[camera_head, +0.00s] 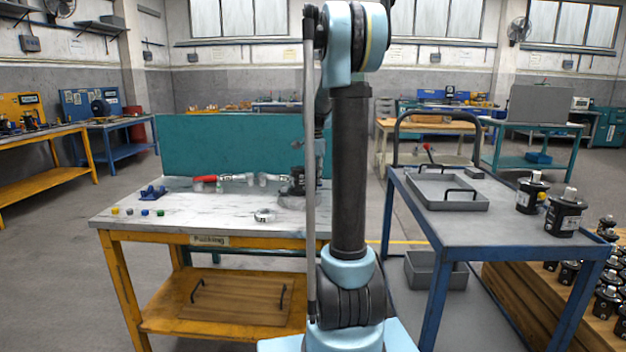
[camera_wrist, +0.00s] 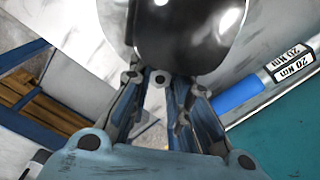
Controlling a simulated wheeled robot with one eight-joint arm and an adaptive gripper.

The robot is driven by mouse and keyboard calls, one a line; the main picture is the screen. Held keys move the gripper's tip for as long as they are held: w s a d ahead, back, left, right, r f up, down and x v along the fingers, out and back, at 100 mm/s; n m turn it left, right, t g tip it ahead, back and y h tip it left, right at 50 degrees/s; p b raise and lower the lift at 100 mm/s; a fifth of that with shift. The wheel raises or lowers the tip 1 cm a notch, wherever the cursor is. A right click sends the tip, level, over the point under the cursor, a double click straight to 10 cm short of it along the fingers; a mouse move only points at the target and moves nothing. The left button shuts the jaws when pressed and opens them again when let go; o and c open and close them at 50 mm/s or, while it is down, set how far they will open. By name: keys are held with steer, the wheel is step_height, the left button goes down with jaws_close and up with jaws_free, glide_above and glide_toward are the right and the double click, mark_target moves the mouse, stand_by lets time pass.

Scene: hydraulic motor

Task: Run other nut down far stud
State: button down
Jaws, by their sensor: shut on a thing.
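The black motor (camera_head: 297,183) stands on the white bench top in the head view, partly hidden behind my arm. In the wrist view a large, glossy dark rounded body (camera_wrist: 190,35), likely the motor, fills the top centre, just beyond my fingertips. My gripper (camera_wrist: 160,82) is shut on a small grey piece with a dark centre (camera_wrist: 160,77), which looks like the nut. The studs cannot be made out, so I cannot tell whether the nut is on the far stud. In the head view my gripper is mostly hidden by my arm.
A red-handled tool (camera_head: 205,179) lies by the green back panel (camera_head: 235,145). A blue tool labelled 20 Nm (camera_wrist: 240,92) lies right in the wrist view. A blue holder (camera_head: 152,194), small coloured pieces and a metal ring (camera_head: 264,215) sit on the bench. A blue cart (camera_head: 490,220) stands right.

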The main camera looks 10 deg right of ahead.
steer(key=m, duration=0.5)
steer(key=shift+f, duration=0.1)
steer(key=c, duration=1.7)
jaws_free()
steer(key=shift+r, duration=0.5)
steer(key=n, duration=1)
